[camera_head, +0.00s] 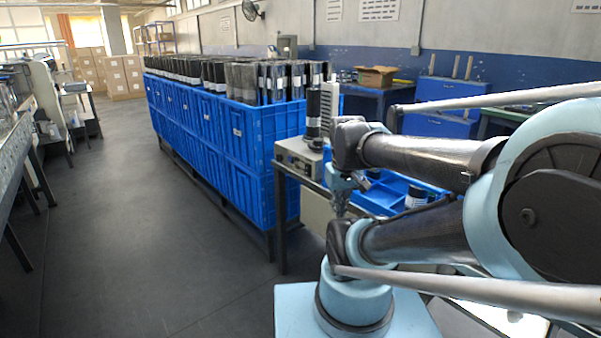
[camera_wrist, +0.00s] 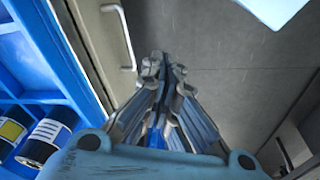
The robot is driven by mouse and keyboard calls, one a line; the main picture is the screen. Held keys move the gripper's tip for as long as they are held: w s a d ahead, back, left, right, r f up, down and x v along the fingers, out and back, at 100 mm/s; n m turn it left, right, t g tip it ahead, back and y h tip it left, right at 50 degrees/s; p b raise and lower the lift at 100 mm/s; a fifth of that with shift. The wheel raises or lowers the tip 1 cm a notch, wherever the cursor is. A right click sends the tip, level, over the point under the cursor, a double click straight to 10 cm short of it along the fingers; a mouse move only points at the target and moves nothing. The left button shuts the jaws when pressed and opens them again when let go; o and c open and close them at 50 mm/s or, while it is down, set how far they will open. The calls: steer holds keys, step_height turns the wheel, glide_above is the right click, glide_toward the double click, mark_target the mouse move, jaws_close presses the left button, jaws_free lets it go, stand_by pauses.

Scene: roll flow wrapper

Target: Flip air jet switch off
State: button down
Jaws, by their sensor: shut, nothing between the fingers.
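A beige control box (camera_head: 296,158) stands on the end of a metal-framed bench, with small dark details on its front. I cannot make out which of these, if any, is the air jet switch. My gripper (camera_head: 340,208) hangs just right of and below this box, pointing down. In the wrist view my gripper (camera_wrist: 164,62) is shut, its fingertips together with nothing between them. It is over the grey floor, near a grey panel with a metal handle (camera_wrist: 124,38). No switch can be picked out in the wrist view.
A row of stacked blue crates (camera_head: 232,150) full of dark rolls stands left of the bench. A blue tray (camera_head: 382,198) with black cylinders lies behind my arm; labelled cylinders (camera_wrist: 48,137) also show at lower left in the wrist view. The left aisle floor (camera_head: 130,200) is clear.

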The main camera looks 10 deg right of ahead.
mark_target(307, 170)
steer(key=w+a+r+n, duration=0.4)
steer(key=w+r+n, duration=0.4)
steer(key=w+n, duration=0.4)
steer(key=w+a+n, duration=0.4)
steer(key=w+n, duration=0.1)
steer(key=w, duration=0.3)
steer(key=w+a+n+g+h, duration=0.1)
steer(key=w+a+n, duration=0.3)
steer(key=w, duration=0.3)
steer(key=shift+w+a+r+n, duration=0.25)
steer(key=shift+w+n, duration=0.1)
steer(key=shift+n, duration=0.05)
steer(key=shift+w+d+f, duration=0.5)
steer(key=shift+d+f, duration=0.25)
steer(key=shift+f, duration=1)
steer(key=shift+w+d+f, duration=0.45)
steer(key=shift+d+f, duration=0.25)
steer(key=shift+f, duration=1)
steer(key=shift+w+d+f, duration=0.5)
steer(key=shift+d+f, duration=0.25)
steer(key=shift+f, duration=1)
